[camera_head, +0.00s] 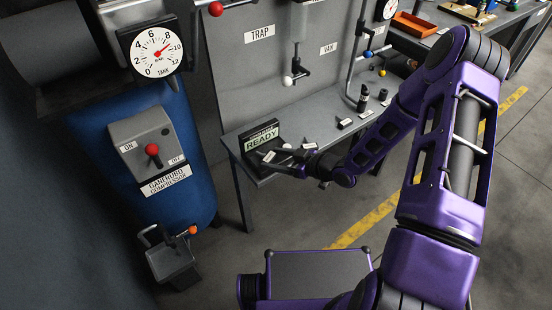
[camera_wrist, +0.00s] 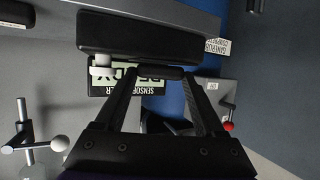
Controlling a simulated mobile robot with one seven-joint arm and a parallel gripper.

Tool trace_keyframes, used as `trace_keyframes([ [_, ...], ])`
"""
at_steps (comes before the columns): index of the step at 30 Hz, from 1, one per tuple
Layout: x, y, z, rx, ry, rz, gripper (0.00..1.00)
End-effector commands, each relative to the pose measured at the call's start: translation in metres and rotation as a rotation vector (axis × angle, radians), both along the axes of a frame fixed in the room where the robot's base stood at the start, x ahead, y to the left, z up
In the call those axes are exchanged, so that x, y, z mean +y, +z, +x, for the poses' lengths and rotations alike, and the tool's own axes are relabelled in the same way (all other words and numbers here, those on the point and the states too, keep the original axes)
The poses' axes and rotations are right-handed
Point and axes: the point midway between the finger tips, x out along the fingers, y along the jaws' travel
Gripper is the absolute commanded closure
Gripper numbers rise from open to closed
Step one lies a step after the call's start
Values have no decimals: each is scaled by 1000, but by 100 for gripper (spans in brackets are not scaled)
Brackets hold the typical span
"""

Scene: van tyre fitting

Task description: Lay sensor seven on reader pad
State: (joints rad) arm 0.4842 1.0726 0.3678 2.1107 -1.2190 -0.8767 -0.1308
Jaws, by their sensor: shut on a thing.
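The sensor reader (camera_head: 262,138) stands on the bench with a lit display that reads READY. The display also shows, turned, in the wrist view (camera_wrist: 125,84). My gripper (camera_head: 279,160) is at the reader's front on the bench's left end. In the wrist view my gripper (camera_wrist: 160,76) is shut on a small dark sensor (camera_wrist: 160,73) between its fingertips. A wide dark block (camera_wrist: 140,34), apparently the reader's pad, lies just beyond the fingertips. The sensor looks very close to it; I cannot tell whether they touch. The number on the sensor cannot be read.
Several small dark parts with white tags stand on the bench (camera_head: 232,137) to the right of my gripper. The blue compressor (camera_head: 150,205) stands left of the bench. A wall lever with a white knob (camera_head: 288,81) hangs above; it also shows in the wrist view (camera_wrist: 59,143).

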Motion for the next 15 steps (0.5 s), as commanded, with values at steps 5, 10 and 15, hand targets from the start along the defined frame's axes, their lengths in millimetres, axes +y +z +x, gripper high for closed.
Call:
trace_keyframes([
  [5, 0, 0, 0, 0, 0, 0, 82],
  [10, 0, -3, 0, 0, 0, 0, 20],
  [15, 0, -3, 0, 0, 0, 0, 16],
])
